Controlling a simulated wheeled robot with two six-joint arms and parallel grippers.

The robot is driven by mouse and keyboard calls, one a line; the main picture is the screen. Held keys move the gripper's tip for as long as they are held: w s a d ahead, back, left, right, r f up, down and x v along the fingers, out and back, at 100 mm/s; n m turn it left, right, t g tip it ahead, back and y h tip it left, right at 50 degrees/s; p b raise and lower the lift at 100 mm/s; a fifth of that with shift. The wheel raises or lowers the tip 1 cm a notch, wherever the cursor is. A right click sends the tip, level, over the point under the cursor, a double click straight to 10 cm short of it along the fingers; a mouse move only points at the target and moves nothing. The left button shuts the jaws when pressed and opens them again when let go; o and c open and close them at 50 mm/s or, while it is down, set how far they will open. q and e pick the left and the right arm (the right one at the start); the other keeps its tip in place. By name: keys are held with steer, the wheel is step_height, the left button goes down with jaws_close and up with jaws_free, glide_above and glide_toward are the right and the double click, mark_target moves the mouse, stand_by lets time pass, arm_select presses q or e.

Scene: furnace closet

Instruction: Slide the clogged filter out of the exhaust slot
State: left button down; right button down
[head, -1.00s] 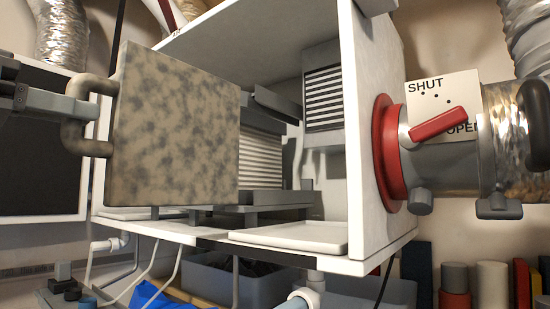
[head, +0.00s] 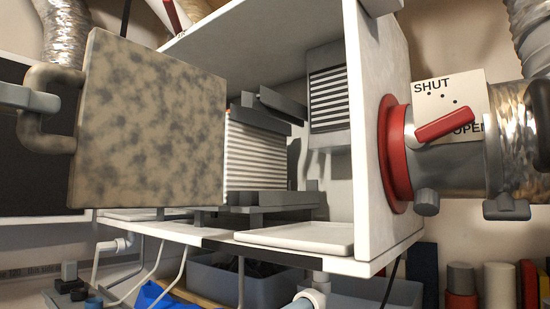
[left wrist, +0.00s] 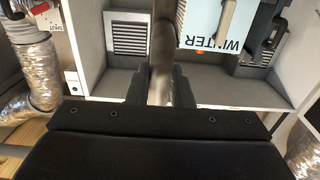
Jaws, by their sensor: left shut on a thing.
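The clogged filter (head: 150,120), a beige panel with dark mottled stains, stands upright at the left of the head view, in front of the open white cabinet. Its bent grey handle (head: 38,137) is on its left side. My left gripper (head: 48,100) is shut on this handle; the handle also shows as a bar between the fingers in the left wrist view (left wrist: 161,50). Whether the filter's hidden far edge is still within the rails, I cannot tell. My right gripper is not in view.
A red damper lever (head: 445,122) on the right duct sits between SHUT and OPEN marks. A white tray (head: 295,236) lies on the cabinet floor. A pale blue box marked WINTER (left wrist: 208,22) shows in the left wrist view. Pipes and bins are below.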

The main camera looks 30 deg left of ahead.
mark_target(29, 74)
arm_select(q)
steer(key=shift+r, duration=0.1)
steer(key=shift+r+p, duration=1.45)
steer(key=shift+p, duration=0.1)
steer(key=s+p, duration=0.1)
steer(key=s, duration=0.7)
steer(key=shift+s+a, duration=0.15)
steer(key=shift+a, duration=0.2)
